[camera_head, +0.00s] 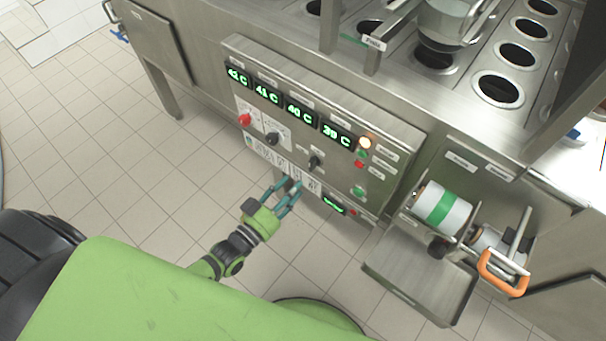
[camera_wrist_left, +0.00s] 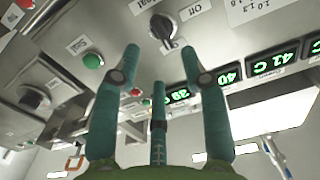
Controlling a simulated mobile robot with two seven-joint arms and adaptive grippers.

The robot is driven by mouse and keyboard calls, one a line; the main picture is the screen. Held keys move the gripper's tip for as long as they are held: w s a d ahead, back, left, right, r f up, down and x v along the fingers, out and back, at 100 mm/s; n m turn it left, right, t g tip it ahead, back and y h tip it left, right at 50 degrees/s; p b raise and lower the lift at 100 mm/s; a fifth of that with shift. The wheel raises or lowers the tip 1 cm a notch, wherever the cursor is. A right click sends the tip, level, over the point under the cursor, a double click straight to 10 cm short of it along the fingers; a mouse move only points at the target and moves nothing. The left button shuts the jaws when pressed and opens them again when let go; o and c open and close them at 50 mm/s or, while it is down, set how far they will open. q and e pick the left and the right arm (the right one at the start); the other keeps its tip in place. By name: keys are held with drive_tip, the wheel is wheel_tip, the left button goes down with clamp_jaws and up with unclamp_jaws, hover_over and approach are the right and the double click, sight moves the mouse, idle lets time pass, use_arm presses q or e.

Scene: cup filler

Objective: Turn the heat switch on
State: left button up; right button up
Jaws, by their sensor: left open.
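The steel control panel (camera_head: 335,170) carries several switches and green displays. A black rotary switch (camera_head: 315,162) sits below the 39 C display; it appears to be the one at the top of the left wrist view (camera_wrist_left: 162,28), with a partly cut-off label beside it. A second black switch (camera_head: 272,138) and a red knob (camera_head: 245,119) are further left. I cannot read surely which is the heat switch. My right gripper is not in view.
A green button (camera_head: 357,191) and a red button (camera_head: 359,163) are on the panel's right part. A roll holder with a white-green roll (camera_head: 443,208) and a metal tray (camera_head: 420,280) jut out at right. Tiled floor (camera_head: 130,170) is clear at left.

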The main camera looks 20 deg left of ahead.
use_arm(q)
drive_tip(key=v, duration=0.4)
idle(0.5)
drive_tip(key=s+a+f+n+g+y+p, duration=0.15)
drive_tip(key=s+f+g, duration=0.3)
drive_tip(key=f, duration=0.55)
drive_tip(key=s+a+f+m+g+y, duration=0.1)
drive_tip(key=s+a+f+g+y, duration=0.3)
drive_tip(key=f, duration=0.6)
drive_tip(key=s+f+g, duration=0.3)
drive_tip(key=s+f, duration=0.2)
drive_tip(key=s, duration=0.5)
drive_tip(key=s+f+n+g+p, duration=0.1)
drive_tip(key=s+f+g, duration=0.3)
drive_tip(key=s, duration=0.7)
drive_tip(key=shift+s+d+f+y, duration=0.35)
drive_tip(key=shift+d+f, duration=0.1)
drive_tip(key=shift+f, duration=0.25)
